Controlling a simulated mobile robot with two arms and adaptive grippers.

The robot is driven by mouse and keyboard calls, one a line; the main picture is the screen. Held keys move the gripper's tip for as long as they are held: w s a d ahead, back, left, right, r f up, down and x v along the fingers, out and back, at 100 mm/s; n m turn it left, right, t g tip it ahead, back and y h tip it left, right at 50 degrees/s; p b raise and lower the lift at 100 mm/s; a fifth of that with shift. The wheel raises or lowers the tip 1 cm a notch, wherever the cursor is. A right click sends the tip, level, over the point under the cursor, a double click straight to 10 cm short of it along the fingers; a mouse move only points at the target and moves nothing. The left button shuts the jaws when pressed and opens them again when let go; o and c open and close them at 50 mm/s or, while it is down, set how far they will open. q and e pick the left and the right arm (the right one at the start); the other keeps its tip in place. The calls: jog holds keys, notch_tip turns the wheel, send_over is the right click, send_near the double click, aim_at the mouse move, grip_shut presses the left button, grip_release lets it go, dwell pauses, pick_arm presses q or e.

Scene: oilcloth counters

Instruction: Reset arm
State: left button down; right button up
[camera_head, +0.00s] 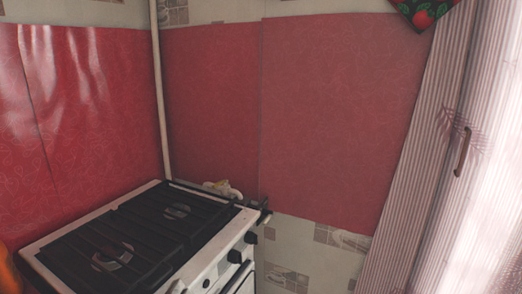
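Neither of my grippers is clearly visible in the head view. No part of either arm can be made out with certainty. An orange shape (6,272) is cut off at the lower left edge, and I cannot tell what it is.
A white gas stove (50,268) with black grates (140,240) stands at the lower left in the corner. Red oilcloth panels (330,120) cover the walls. A white pipe (159,95) runs up the corner. A striped curtain (425,160) hangs at the right.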

pick_arm(q)
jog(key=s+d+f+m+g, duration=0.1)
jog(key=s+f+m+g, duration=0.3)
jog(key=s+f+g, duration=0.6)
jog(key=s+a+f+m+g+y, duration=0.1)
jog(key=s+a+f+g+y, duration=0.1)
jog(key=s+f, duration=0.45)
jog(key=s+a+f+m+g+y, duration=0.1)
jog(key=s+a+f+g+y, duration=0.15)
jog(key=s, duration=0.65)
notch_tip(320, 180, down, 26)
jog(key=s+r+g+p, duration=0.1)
jog(key=p, duration=0.1)
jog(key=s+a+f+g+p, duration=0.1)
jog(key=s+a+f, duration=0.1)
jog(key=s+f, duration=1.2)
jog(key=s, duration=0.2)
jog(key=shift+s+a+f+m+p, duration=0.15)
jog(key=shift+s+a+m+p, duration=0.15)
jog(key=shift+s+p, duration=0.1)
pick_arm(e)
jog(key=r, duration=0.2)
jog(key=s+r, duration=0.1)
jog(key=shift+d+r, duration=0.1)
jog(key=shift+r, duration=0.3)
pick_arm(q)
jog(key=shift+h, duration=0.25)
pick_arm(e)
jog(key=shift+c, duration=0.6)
